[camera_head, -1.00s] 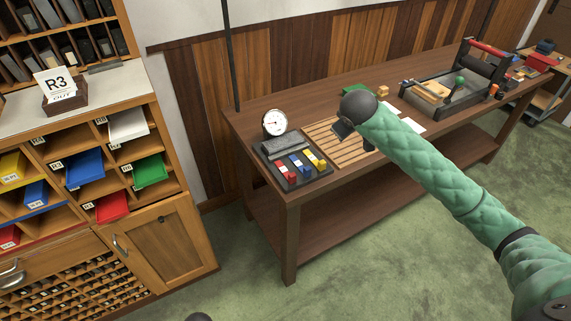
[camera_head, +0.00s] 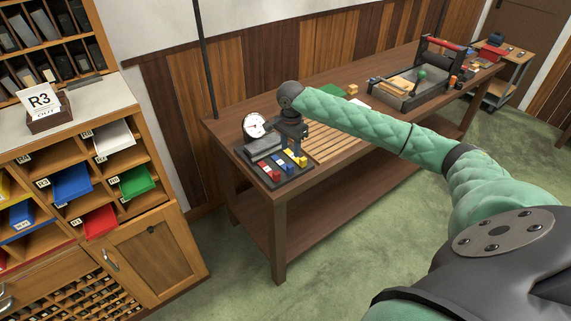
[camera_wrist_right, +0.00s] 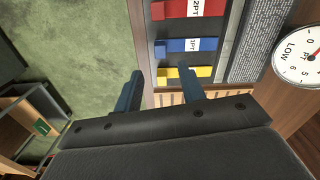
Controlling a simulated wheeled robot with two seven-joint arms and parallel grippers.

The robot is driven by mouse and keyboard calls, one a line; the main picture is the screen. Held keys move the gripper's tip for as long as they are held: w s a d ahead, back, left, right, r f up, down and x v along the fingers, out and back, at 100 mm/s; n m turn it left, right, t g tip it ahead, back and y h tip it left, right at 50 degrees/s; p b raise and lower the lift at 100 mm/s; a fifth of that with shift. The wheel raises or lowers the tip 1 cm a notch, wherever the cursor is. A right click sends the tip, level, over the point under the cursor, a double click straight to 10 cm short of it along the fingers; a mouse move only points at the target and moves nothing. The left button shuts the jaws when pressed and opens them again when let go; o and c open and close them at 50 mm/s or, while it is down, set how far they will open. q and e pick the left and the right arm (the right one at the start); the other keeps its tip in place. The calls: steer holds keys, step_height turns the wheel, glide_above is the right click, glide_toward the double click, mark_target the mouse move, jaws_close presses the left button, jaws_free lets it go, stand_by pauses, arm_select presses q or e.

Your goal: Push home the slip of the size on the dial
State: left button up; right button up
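A round white dial (camera_head: 255,126) stands at the left end of the bench. In the right wrist view the dial (camera_wrist_right: 296,55) is cut off at the right edge, and I cannot read its needle surely. A dark tray (camera_head: 272,182) in front of it holds coloured slips. In the right wrist view a red slip (camera_wrist_right: 188,9), a blue slip (camera_wrist_right: 188,46) and a yellow slip (camera_wrist_right: 183,73) lie in a row. My right gripper (camera_wrist_right: 160,90) is open and empty, one fingertip close to the yellow slip; in the head view it hangs over the tray's far right side. My left gripper is out of view.
A slatted wooden board (camera_head: 335,145) lies right of the tray. A toolbox-like frame (camera_head: 405,95) stands farther along the bench (camera_head: 232,131).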

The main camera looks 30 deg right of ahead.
mark_target(290, 165)
steer(key=shift+m, duration=0.5)
steer(key=shift+f+m, duration=0.1)
steer(key=shift+m, duration=0.3)
arm_select(q)
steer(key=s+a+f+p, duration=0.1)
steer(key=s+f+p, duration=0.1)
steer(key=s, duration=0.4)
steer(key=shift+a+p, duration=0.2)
steer(key=shift+p, duration=0.3)
arm_select(e)
steer(key=shift+f, duration=3.85)
jaws_close()
